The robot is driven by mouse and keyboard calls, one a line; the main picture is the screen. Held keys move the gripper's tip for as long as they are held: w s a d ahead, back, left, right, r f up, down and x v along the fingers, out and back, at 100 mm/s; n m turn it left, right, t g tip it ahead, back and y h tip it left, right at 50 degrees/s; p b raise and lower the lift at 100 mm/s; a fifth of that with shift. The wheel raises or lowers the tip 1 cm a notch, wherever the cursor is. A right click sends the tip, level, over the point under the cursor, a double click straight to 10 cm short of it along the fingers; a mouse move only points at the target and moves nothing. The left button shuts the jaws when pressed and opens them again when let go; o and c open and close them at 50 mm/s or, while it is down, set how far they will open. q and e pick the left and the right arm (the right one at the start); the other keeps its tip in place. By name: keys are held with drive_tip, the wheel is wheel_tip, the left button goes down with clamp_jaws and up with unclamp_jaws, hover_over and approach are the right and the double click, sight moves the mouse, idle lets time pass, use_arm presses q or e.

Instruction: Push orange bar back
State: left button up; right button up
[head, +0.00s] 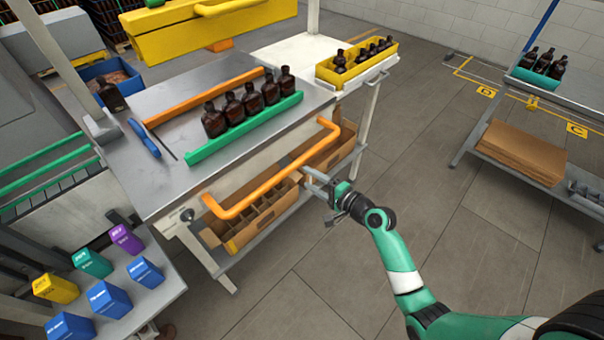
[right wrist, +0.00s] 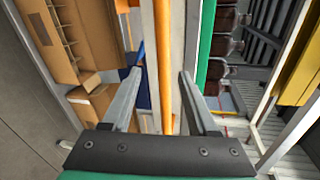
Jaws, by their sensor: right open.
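An orange bar (head: 275,178), bent at both ends like a handle, runs along the front of the metal workbench (head: 185,185). Another straight orange bar (head: 205,96) lies on the bench top behind a row of amber bottles (head: 243,104). My right gripper (head: 309,180) is open at the bench front, close to the handle-like bar's right half. In the right wrist view an orange bar (right wrist: 163,50) runs lengthwise between the open fingers of my right gripper (right wrist: 160,75). I cannot tell whether they touch it. My left gripper is not in view.
A green bar (head: 245,128) lies in front of the bottles. Cardboard boxes with dividers (head: 255,218) sit on the shelf below. A yellow crate of bottles (head: 355,64) stands at the bench's far right. Coloured boxes (head: 108,298) stand lower left.

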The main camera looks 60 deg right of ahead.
drive_tip(key=s+d+m+g+h+b, duration=0.1)
drive_tip(key=s+d+m+g+h, duration=0.2)
drive_tip(key=d+m+h, duration=0.1)
drive_tip(key=n+t+h+b, duration=0.1)
drive_tip(key=n+b, duration=0.1)
approach(293, 170)
drive_tip(key=b+x, duration=0.2)
drive_tip(key=x, duration=0.8)
drive_tip(key=shift+w, duration=0.15)
drive_tip(key=shift+w+d+f, duration=0.1)
drive_tip(key=shift+w+d, duration=0.25)
drive_tip(key=shift+w, duration=0.1)
clamp_jaws()
idle(0.3)
